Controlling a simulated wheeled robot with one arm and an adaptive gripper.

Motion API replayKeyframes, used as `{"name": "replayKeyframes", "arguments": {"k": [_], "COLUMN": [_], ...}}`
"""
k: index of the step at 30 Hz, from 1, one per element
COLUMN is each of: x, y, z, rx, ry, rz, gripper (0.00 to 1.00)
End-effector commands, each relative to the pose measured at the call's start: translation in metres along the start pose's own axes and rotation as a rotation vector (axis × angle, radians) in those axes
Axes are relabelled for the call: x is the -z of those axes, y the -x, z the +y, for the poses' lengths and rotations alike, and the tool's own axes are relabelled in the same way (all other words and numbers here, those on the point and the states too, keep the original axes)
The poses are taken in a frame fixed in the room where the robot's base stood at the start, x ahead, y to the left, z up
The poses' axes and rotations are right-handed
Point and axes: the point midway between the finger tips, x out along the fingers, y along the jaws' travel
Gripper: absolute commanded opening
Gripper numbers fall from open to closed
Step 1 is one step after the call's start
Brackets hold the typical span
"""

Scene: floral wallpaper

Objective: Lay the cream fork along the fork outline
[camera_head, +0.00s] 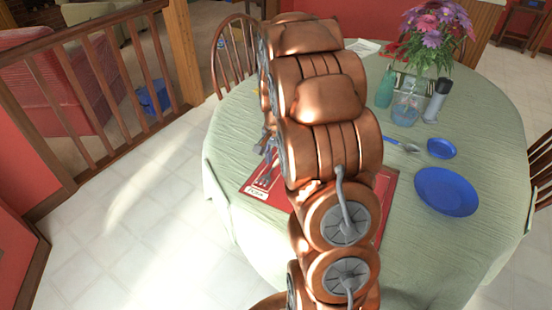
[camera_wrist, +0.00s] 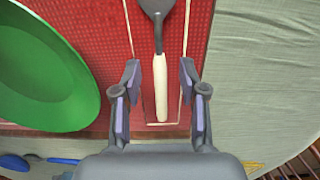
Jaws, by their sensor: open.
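In the wrist view a utensil with a cream handle (camera_wrist: 160,88) and a dark grey head lies on the red placemat (camera_wrist: 95,25). It appears to be the cream fork, but its tip is cut off by the frame's top. Its handle lies inside a thin pale outline (camera_wrist: 185,35), roughly along it, with the handle end near the outline's bottom line. My gripper (camera_wrist: 160,76) is open, with one finger on each side of the handle and gaps between. In the head view my arm hides most of the placemat (camera_head: 387,190) and the fork.
A green plate (camera_wrist: 35,75) lies left of the outline.

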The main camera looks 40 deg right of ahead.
Motion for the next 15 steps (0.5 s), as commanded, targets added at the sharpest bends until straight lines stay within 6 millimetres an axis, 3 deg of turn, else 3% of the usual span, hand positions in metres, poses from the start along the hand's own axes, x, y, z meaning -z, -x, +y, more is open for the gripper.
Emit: {"name": "replayKeyframes", "arguments": {"k": [7, 15], "x": [0.0, 0.001], "y": [0.013, 0.063], "z": [0.0, -0.001], "rx": [0.001, 0.003], "ry": [0.0, 0.0], "rz": [0.001, 0.005], "gripper": [0.42, 0.42]}}
